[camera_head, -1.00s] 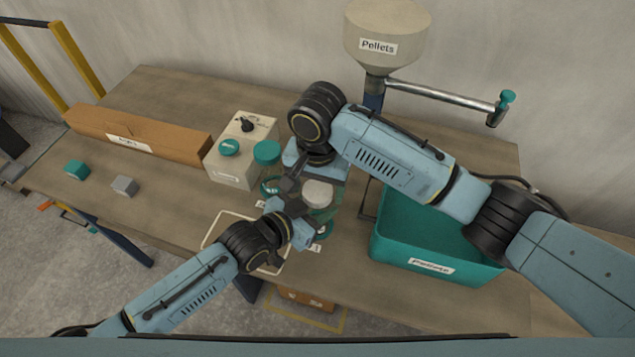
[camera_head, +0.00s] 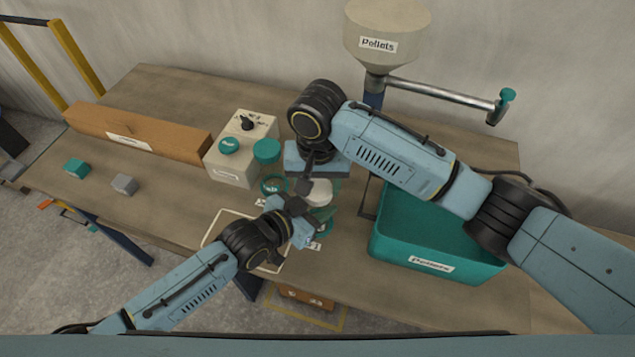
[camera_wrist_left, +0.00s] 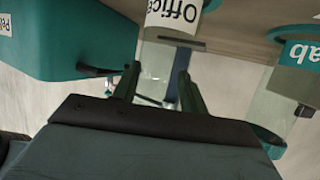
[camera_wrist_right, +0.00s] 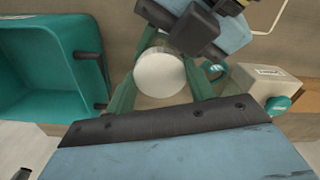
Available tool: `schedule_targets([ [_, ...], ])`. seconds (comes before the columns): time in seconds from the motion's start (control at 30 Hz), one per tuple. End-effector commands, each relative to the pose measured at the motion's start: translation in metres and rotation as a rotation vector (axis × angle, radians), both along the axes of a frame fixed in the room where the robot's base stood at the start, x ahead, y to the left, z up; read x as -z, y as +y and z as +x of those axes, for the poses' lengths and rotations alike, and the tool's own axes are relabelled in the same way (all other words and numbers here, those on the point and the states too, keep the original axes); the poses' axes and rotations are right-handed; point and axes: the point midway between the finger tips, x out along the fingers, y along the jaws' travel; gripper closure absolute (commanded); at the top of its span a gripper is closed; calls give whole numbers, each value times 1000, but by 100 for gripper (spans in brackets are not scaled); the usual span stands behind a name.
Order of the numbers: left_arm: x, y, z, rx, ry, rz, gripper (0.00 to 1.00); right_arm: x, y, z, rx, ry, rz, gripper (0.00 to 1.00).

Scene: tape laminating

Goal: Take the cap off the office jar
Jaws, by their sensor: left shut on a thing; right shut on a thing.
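The office jar is a clear jar with a white, round cap (camera_head: 320,191). In the left wrist view its white label (camera_wrist_left: 174,14) reads "Office" and its clear body (camera_wrist_left: 158,58) is between my left fingers. My left gripper (camera_head: 300,218) is shut on the jar from the front left. My right gripper (camera_head: 316,186) reaches down from above and is shut on the white cap. In the right wrist view the cap (camera_wrist_right: 160,74) lies between the two fingers. The arms hide much of the jar in the head view; I cannot tell whether the cap is loose.
A teal bin (camera_head: 435,258) labelled Pellets stands close on the right. A beige box (camera_head: 238,165) and a long brown box (camera_head: 140,134) are at the left. A second jar (camera_wrist_left: 300,50) with a label ending in "ab" is near. A pellet hopper (camera_head: 388,35) stands at the back.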

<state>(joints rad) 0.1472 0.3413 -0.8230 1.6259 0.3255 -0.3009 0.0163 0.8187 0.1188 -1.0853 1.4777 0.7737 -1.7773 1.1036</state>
Motion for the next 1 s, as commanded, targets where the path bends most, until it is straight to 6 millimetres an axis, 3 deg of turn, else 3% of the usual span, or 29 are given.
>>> schedule_targets([
  [0.2,0,0,0,0,1,1,100,0,0,0,2,0,0,25],
  [0.43,0,0,0,0,1,1,100,-3,0,0,2,-1,1,25],
  [0.7,0,0,0,0,1,1,100,-36,1,0,0,-2,2,25],
  [1.0,0,0,0,0,1,1,100,-55,0,1,66,-2,2,28],
])
